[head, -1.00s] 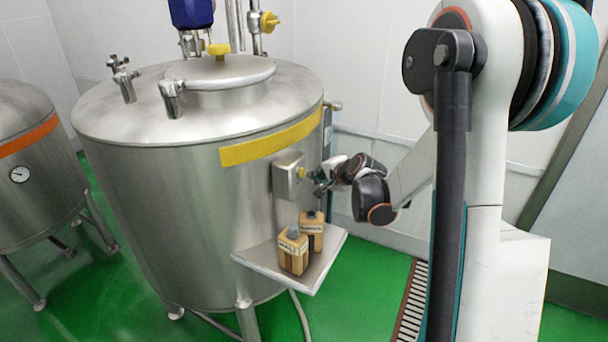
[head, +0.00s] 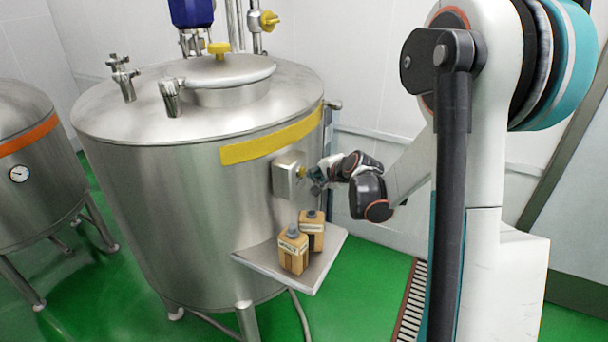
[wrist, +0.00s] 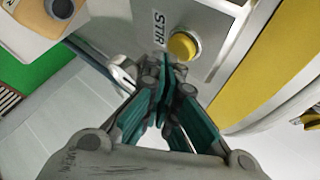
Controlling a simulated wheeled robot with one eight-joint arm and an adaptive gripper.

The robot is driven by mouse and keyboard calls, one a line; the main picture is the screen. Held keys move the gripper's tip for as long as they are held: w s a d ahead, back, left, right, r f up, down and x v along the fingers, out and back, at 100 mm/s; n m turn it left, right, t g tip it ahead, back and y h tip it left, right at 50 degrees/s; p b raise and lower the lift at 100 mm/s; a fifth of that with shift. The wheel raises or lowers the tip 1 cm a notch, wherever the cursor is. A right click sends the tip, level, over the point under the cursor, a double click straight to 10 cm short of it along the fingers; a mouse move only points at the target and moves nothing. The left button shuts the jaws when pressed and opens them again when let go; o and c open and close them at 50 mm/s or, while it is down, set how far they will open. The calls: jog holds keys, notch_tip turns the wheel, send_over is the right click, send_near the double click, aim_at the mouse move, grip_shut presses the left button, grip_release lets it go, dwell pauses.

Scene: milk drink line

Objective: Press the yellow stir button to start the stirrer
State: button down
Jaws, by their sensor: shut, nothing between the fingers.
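The yellow stir button (wrist: 183,45) sits on a grey metal box (wrist: 205,20) marked STIR in the wrist view. In the head view the button (head: 301,171) shows on the side of the box (head: 285,178), which is fixed to the large steel tank (head: 190,190). My gripper (wrist: 166,68) is shut and empty, its tips just beside the button in the picture. In the head view my gripper (head: 314,180) is right at the button's front. I cannot tell whether the tips touch the button.
A metal shelf (head: 325,262) below the box holds two tan jugs (head: 293,252), (head: 312,232). A smaller tank with an orange band (head: 30,136) stands at the left. A yellow band (head: 265,142) runs above the box.

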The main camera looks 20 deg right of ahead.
jog(key=shift+w+a, duration=0.3)
jog(key=shift+w, duration=0.05)
dwell(0.9)
jog(key=shift+s+d+b, duration=0.4)
jog(key=shift+s+d, duration=0.2)
jog(key=shift+s, duration=0.1)
jog(key=s+d, duration=0.3)
jog(key=s, duration=0.1)
jog(key=shift+s+d+b, duration=0.35)
jog(key=shift+s+b, duration=0.05)
dwell(0.6)
